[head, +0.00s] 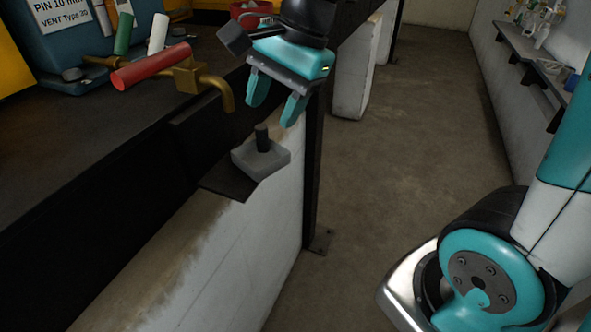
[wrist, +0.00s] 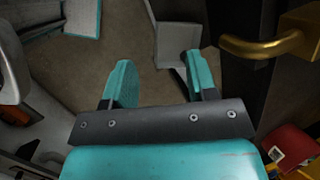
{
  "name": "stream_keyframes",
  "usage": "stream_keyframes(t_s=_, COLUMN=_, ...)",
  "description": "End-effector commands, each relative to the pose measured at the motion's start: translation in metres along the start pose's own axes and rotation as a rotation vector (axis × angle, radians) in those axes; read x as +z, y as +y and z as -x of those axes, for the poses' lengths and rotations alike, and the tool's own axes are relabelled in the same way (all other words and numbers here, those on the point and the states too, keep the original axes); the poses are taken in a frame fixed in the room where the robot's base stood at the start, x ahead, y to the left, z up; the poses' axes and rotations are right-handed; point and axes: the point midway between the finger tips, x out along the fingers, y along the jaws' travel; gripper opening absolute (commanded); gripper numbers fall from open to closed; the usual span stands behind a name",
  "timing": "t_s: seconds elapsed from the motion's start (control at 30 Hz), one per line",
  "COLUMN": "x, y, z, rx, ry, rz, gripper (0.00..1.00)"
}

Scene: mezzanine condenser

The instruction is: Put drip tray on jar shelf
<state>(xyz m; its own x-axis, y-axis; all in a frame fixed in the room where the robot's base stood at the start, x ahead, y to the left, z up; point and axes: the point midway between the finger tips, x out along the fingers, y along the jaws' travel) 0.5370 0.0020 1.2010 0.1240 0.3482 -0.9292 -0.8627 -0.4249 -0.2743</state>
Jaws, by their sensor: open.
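The drip tray (head: 245,160) is a small grey square block with an upright dark grip. In the head view it sits on a dark bracket below the brass tap. My gripper (head: 273,108) is above the tray and apart from it, its teal fingers pointing down, spread and empty. In the wrist view the fingers (wrist: 160,78) are also apart, with a pale grey squarish shape beyond them that I cannot surely identify. The jar shelf (head: 520,45) appears to be the dark wall shelf at upper right, holding several small glass items.
The brass tap (head: 222,90) with a red handle (head: 150,66) juts out close to my gripper, and it also shows in the wrist view (wrist: 262,46). A dark post (head: 314,180) stands right of the tray. A red bowl (head: 250,12) is behind. The aisle floor (head: 420,110) is clear.

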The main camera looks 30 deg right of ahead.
Motion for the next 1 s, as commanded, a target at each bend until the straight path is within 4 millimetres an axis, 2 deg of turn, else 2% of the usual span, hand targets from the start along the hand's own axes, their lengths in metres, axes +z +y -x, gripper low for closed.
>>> stream_keyframes(t_s=0.03, x=0.016, y=0.012, z=-0.003, rx=0.011, ry=-0.011, rz=0.185, gripper=0.52)
stream_keyframes(t_s=0.2, x=0.056, y=0.052, z=-0.013, rx=0.032, ry=-0.057, rz=0.833, gripper=0.52)
stream_keyframes(t_s=0.3, x=0.074, y=0.075, z=-0.019, rx=0.035, ry=-0.087, rz=1.165, gripper=0.52)
stream_keyframes(t_s=0.43, x=0.088, y=0.096, z=-0.023, rx=0.031, ry=-0.118, rz=1.476, gripper=0.52)
stream_keyframes(t_s=0.6, x=0.096, y=0.108, z=-0.026, rx=0.025, ry=-0.138, rz=1.657, gripper=0.52)
stream_keyframes(t_s=1.0, x=0.096, y=0.108, z=-0.027, rx=0.024, ry=-0.139, rz=1.671, gripper=0.52)
